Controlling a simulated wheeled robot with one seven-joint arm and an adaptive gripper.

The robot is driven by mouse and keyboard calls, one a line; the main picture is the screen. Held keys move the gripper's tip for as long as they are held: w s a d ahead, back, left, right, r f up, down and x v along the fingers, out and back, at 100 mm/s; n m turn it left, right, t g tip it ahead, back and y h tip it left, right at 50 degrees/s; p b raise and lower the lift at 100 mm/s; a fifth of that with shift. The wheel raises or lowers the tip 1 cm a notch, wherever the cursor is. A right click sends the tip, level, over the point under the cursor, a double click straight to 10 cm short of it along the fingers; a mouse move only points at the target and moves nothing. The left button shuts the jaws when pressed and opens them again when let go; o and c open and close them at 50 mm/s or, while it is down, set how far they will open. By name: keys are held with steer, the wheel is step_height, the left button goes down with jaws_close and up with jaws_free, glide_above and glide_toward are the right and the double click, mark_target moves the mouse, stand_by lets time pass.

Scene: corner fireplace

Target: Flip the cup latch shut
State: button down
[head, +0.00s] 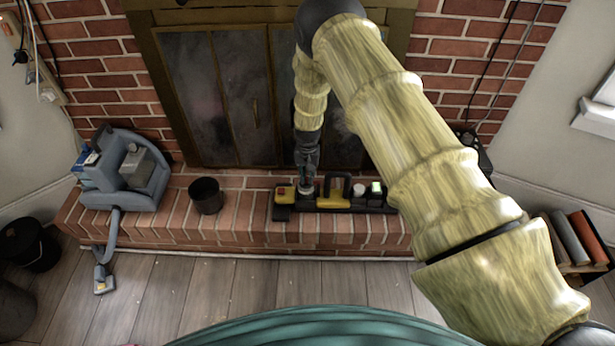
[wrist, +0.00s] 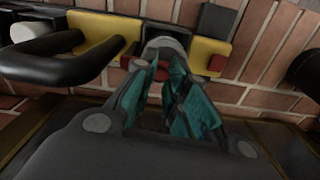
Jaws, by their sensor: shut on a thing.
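My gripper (head: 306,186) reaches down to a black and yellow fixture strip (head: 345,205) on the brick hearth. In the wrist view its teal-padded fingers (wrist: 172,66) are shut on a small part at the strip. A rounded grey piece, which looks like the cup latch (wrist: 165,44), shows just beyond the fingertips, between yellow plates and red parts. The fingers hide much of it, so I cannot tell its exact angle.
On the strip, a black handle (wrist: 60,65) on yellow stands beside the gripper. A green-topped block (head: 376,187) is at the right end. A dark pot (head: 206,195) and a grey-blue machine (head: 127,170) stand left on the hearth. Fireplace doors (head: 240,100) are behind.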

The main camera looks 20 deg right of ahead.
mark_target(307, 178)
steer(key=shift+w, duration=0.1)
stand_by(0.4)
steer(key=c, duration=1.7)
jaws_free()
steer(key=shift+o, duration=0.2)
steer(key=shift+r, duration=0.1)
step_height(307, 178, up, 12)
